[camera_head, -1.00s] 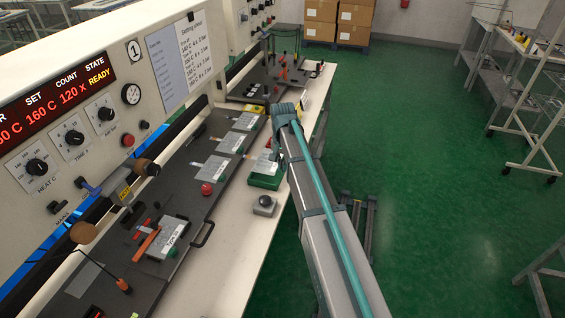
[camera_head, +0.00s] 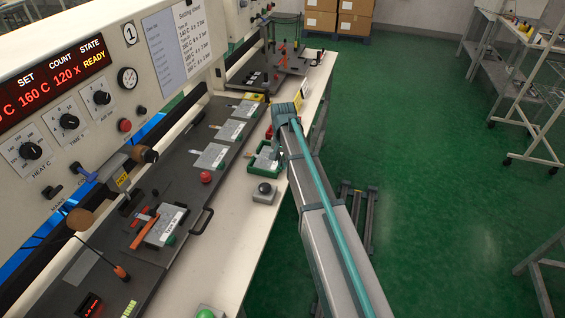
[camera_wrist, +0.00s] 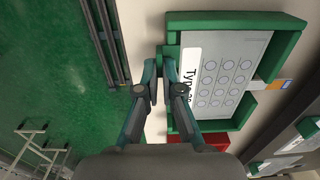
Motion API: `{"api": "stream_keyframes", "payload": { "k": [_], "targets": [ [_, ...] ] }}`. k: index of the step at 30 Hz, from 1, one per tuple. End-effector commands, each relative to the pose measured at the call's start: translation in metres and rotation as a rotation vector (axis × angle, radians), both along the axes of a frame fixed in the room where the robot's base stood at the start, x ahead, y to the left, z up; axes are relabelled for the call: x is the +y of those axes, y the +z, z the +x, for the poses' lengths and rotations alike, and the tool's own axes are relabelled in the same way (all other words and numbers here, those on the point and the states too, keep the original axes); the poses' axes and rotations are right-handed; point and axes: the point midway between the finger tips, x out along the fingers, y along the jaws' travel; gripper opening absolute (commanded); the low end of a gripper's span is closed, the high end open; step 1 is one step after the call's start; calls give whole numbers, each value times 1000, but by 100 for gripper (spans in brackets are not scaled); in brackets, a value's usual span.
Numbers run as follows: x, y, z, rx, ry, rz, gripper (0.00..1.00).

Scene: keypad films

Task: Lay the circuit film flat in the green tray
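The green tray (camera_head: 255,170) stands on the white bench edge; in the wrist view the green tray (camera_wrist: 290,45) has raised walls and a gap at its right side. The circuit film (camera_wrist: 225,80), grey with rows of circles and a white "Type" label, lies within the tray walls and looks flat. It shows small in the head view (camera_head: 266,156). My gripper (camera_wrist: 161,78) is at the tray's left wall, beside the label end. Its fingers stand a little apart, with the white bench visible between them. My arm partly hides this spot in the head view.
Several other films, such as one (camera_head: 210,156), lie on the dark press bed left of the tray. A red knob (camera_head: 206,177) and a grey button box (camera_head: 264,192) are close by.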

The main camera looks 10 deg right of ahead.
Motion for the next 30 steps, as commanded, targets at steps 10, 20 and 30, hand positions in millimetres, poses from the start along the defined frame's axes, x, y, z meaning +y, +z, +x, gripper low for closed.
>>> {"api": "stream_keyframes", "payload": {
  "k": [10, 20, 30],
  "targets": [
    [0, -2, 0, 0, 0, 0, 0],
    [0, -7, 0, 0, 0, 0, 0],
    [0, -8, 0, 0, 0, 0, 17]
  ]
}}
